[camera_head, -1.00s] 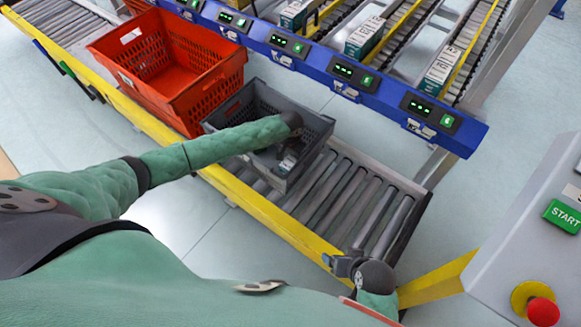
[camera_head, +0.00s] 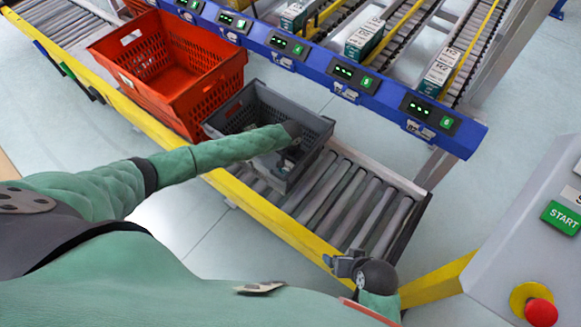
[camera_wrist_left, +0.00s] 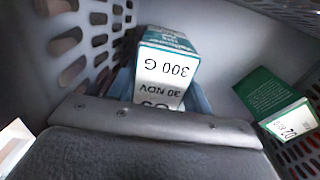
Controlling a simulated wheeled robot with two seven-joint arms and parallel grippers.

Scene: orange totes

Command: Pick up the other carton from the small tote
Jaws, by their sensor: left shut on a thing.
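The small grey tote (camera_head: 322,124) stands on the roller conveyor, right of the large red tote. My left gripper (camera_head: 285,166) is inside it, partly hidden by my own wrist in the head view. In the left wrist view the gripper is shut on a teal and white carton (camera_wrist_left: 165,72) printed "300 G", close to the perforated tote wall (camera_wrist_left: 90,35). A second green carton with a white end (camera_wrist_left: 270,100) lies to the right in that view, apart from the gripper. My right gripper (camera_head: 343,265) hangs near the conveyor's yellow front rail, its jaws unclear.
The red tote (camera_head: 210,95) looks empty and sits right beside the grey one. Bare rollers (camera_head: 345,205) lie to the right. A blue rail (camera_head: 310,65) with displays and lanes holding cartons (camera_head: 364,38) runs behind. A panel with a START button (camera_head: 562,217) stands at right.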

